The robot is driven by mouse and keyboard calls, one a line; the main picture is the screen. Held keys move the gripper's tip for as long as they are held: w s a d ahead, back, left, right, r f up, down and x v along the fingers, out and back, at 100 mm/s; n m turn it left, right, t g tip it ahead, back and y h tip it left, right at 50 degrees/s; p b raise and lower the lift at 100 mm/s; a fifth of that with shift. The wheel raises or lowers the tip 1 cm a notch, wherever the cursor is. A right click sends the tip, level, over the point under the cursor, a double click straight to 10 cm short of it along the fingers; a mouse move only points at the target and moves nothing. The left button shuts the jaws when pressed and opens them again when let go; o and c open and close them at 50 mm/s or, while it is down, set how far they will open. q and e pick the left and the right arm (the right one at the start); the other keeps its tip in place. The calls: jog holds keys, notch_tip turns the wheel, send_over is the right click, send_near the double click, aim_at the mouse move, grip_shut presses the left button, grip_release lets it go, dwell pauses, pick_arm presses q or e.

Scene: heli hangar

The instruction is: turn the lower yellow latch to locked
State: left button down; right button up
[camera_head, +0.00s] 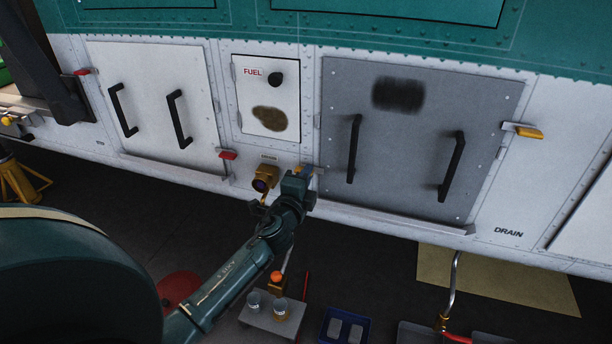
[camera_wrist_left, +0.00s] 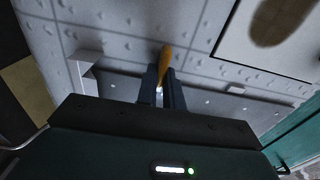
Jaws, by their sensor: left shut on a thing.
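The lower yellow latch (camera_wrist_left: 165,60) sits at the lower left edge of the grey panel (camera_head: 400,203). In the left wrist view its orange-yellow handle sticks out between the fingertips. In the head view my gripper hides most of it. My left gripper (camera_head: 303,172) is shut on this latch; its two fingers also show in the left wrist view (camera_wrist_left: 162,88). The other yellow latch (camera_head: 528,132) is at the panel's upper right edge, with its handle lying about sideways. My right gripper is in neither view.
A yellow-brown fitting (camera_head: 265,178) protrudes from the hull just left of my gripper. The fuel door (camera_head: 290,92) is above it, and a red latch (camera_head: 228,155) is further left. Below stand a small stand with cups (camera_head: 270,318) and a blue tray (camera_head: 345,328). Black handles (camera_head: 353,150) jut from the panel.

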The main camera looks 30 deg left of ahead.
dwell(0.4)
pick_arm(q)
jog(key=c, duration=1.5)
grip_release()
jog(key=b+v, duration=0.1)
jog(key=v, duration=1.2)
jog(key=shift+s, duration=0.1)
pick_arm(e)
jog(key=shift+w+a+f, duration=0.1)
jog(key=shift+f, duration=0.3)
